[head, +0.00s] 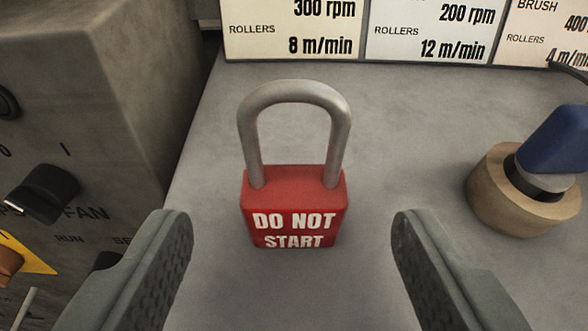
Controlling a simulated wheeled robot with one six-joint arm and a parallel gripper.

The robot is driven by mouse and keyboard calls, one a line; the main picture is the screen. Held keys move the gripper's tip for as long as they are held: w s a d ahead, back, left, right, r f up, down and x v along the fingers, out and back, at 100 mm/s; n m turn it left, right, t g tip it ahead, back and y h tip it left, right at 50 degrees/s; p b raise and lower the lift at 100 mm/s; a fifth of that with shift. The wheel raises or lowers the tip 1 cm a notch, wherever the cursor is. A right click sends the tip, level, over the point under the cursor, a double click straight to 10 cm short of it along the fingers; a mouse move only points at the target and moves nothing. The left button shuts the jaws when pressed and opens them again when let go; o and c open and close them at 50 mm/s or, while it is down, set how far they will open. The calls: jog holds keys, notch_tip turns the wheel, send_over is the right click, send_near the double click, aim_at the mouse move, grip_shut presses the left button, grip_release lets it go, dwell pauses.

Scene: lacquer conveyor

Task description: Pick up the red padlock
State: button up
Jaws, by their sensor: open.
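The red padlock (294,208) stands upright on a grey surface near the middle of the view. Its grey shackle points up, and its front reads "DO NOT START". My gripper (291,228) is open, with one dark finger to the left of the padlock and the other to the right. Gaps show between the padlock and both fingers, so neither appears to touch it. Nothing hides the padlock's front.
A grey control box (100,90) with a black knob (43,192) stands at the left. A tan round base (495,195) with a blue part (555,140) is at the right. White label plates (290,28) line the back. The grey surface (400,150) is clear around the padlock.

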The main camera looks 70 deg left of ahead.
aim_at(294, 220)
jog(key=shift+f+x, duration=0.25)
jog(key=shift+x, duration=2.35)
jog(key=shift+d, duration=0.2)
jog(key=c, duration=1.1)
jog(key=shift+r, duration=5)
